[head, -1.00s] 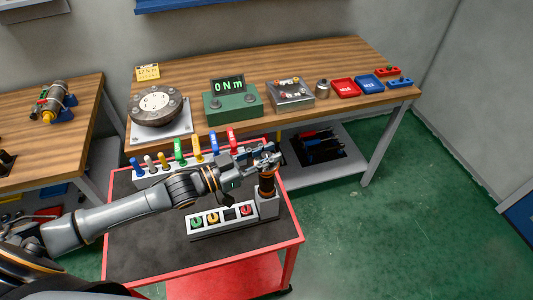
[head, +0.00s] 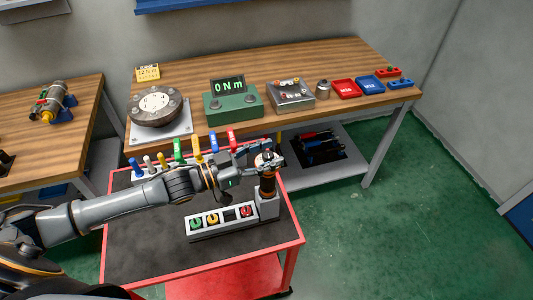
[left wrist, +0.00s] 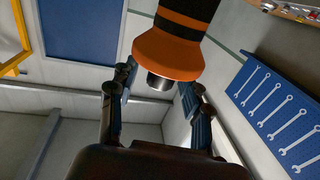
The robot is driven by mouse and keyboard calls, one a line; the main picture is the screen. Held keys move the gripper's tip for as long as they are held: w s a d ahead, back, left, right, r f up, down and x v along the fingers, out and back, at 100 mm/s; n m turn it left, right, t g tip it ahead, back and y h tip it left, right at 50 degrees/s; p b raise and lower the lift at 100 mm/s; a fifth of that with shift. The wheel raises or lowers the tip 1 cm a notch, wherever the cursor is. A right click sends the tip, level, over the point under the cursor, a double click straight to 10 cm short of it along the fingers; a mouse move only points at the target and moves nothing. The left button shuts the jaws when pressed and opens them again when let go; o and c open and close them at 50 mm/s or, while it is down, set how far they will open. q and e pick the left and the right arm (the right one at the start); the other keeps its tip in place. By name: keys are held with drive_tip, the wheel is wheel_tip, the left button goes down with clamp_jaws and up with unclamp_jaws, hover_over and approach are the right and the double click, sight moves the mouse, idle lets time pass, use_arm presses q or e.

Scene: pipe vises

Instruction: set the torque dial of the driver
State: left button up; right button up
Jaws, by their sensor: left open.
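The driver (head: 267,186) stands upright in a grey holder at the right corner of the red-edged cart, its body black and orange. In the left wrist view, the driver's orange collar (left wrist: 168,55) and a short metal stub show close up, with black and orange bands above. My left gripper (head: 262,158) is at the driver's upper end. In the left wrist view its open fingers (left wrist: 158,98) lie on either side of the metal stub, with gaps. I cannot make out dial markings. My right gripper is not in view.
The cart (head: 140,250) also carries a block with coloured buttons (head: 220,220) and a rack of coloured tools (head: 190,150). On the wooden bench behind, a green tester (head: 232,103) reads 0 Nm. A small yellow card (head: 147,73) stands at the bench's back left.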

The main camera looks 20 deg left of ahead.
use_arm(q)
drive_tip(key=shift+s+a+f, duration=0.1)
drive_tip(key=shift+s+a, duration=0.15)
drive_tip(key=v, duration=1.1)
drive_tip(key=shift+s, duration=0.15)
drive_tip(key=shift+a, duration=0.1)
